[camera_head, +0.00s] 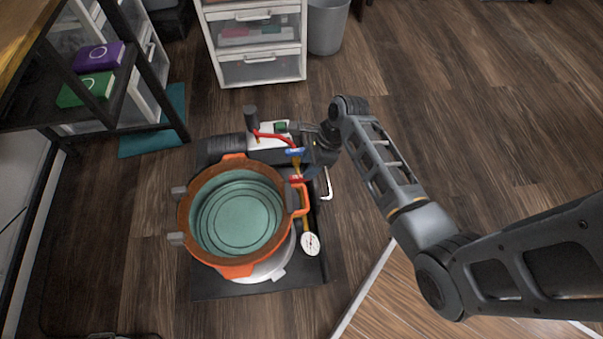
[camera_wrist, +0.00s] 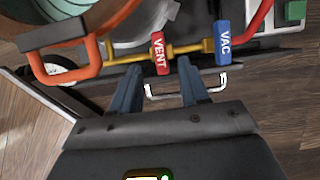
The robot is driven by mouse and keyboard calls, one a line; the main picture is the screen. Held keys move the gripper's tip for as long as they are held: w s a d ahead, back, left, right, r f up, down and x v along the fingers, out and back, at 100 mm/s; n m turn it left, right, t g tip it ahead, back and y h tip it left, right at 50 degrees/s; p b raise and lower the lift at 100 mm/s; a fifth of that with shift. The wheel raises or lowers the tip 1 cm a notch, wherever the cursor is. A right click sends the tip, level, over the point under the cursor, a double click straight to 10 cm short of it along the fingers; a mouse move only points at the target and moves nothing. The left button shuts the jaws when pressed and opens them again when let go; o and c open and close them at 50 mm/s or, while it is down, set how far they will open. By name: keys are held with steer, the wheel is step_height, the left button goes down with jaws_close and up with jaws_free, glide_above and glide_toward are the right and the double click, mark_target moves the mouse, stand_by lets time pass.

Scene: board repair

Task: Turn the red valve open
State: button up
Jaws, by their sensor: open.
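The red valve handle (camera_wrist: 158,52), marked VENT, sits on a brass pipe in the wrist view; it also shows small in the head view (camera_head: 296,179). My gripper (camera_wrist: 160,72) is open. Its two dark blue fingers point toward the valve, with the red handle lying between the lines of the fingertips and mostly just beyond them. I see no clear contact. In the head view my gripper (camera_head: 309,166) is beside the valves, and my wrist partly hides it. A blue valve handle (camera_wrist: 223,43), marked VAC, sits to the right on the same pipe.
An orange-brown pot (camera_head: 186,215) with a teal inside stands left of the valves, its orange handle (camera_wrist: 66,80) close to them. A white dial gauge (camera_head: 310,243) is in front. A red hose (camera_head: 272,136) runs behind. Open wooden floor (camera_head: 450,110) lies to the right.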

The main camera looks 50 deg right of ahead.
mark_target(300, 177)
steer(key=b+x, duration=0.2)
steer(key=x, duration=0.3)
steer(key=shift+f, duration=0.2)
steer(key=shift+c, duration=0.3)
jaws_close()
